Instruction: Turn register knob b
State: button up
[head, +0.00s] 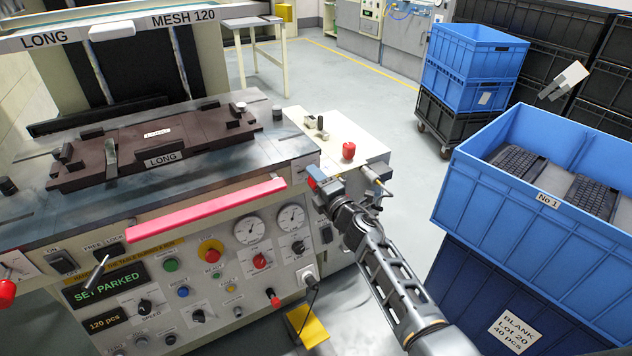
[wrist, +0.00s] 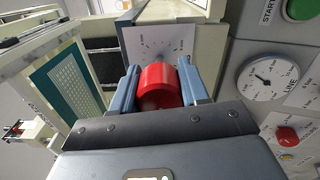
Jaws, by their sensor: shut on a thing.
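A red round knob (wrist: 158,86) sits in front of a white plate with dial marks (wrist: 160,48) in the wrist view. My gripper (wrist: 160,82) is shut on this knob, with one blue-grey finger on each side of it. In the head view my gripper (head: 322,190) is at the right front corner of the press, and a small bit of red (head: 312,184) shows at its tip. No letter is readable on the plate, so I cannot tell from lettering that this is knob b.
The press front panel (head: 200,290) carries gauges, buttons and smaller knobs. A pink bar (head: 205,207) runs along the front edge. A red button (head: 348,150) stands on the side table behind my gripper. Blue crates (head: 530,235) with keyboards stand at right. Grey floor (head: 400,135) lies clear between.

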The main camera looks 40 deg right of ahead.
jog(key=shift+n, duration=0.5)
jog(key=o, duration=1.1)
jog(key=shift+c, duration=0.2)
jog(key=shift+s, duration=0.1)
jog(key=v, duration=0.7)
jog(key=shift+s+a+p, duration=0.2)
jog(key=shift+s+p, duration=0.1)
jog(key=shift+p, duration=0.15)
